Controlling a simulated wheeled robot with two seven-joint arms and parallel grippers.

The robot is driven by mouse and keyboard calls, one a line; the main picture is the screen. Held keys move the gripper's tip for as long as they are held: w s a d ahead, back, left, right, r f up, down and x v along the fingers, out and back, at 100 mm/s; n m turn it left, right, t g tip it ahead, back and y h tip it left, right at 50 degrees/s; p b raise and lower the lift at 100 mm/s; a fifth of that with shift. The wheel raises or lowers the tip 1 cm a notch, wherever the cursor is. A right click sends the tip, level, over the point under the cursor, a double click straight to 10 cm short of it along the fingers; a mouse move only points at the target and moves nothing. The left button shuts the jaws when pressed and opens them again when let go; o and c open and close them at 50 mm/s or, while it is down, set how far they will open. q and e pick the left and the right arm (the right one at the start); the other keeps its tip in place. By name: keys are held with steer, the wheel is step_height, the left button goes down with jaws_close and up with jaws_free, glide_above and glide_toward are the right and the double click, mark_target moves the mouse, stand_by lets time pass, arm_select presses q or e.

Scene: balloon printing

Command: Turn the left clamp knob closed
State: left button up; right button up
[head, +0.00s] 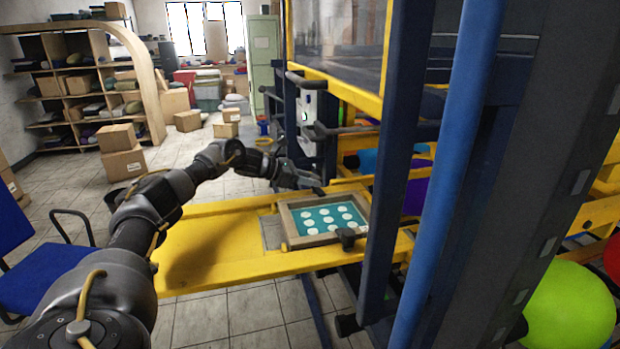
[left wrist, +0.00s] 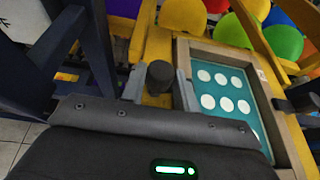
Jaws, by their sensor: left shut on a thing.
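The left clamp knob (left wrist: 160,76) is a dark round knob beside the screen frame. In the left wrist view it sits between the two fingers of my left gripper (left wrist: 160,88), which is shut on it. In the head view my left gripper (head: 308,183) reaches to the far edge of the frame, and the knob (head: 318,191) shows only as a small dark bit by the fingertips. The wooden screen frame (head: 288,222) holds a teal screen with several white circles and lies on the yellow table. My right gripper is in neither view.
A second dark clamp knob (head: 347,236) is at the near side of the frame. Blue posts (head: 460,150) of the machine stand close on the right. The yellow table (head: 215,268) is clear on the left. Coloured balloons (left wrist: 185,15) lie beyond the frame.

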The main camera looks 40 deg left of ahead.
arm_select(q)
steer(key=shift+w+a+m+g+h+p, duration=0.15)
steer(key=shift+m+g+h+p, duration=0.2)
steer(key=shift+m+g+h, duration=0.2)
steer(key=shift+m, duration=0.25)
steer(key=shift+f+g+h, duration=0.15)
steer(key=shift+g+h, duration=0.1)
steer(key=o, duration=1)
steer(key=shift+c, duration=0.2)
steer(key=shift+s+a, duration=0.2)
steer(key=b+v, duration=0.1)
steer(key=v, duration=0.8)
steer(key=shift+s+a+r+b, duration=0.3)
steer(key=shift+s+a+r, duration=0.05)
steer(key=shift+a, duration=0.05)
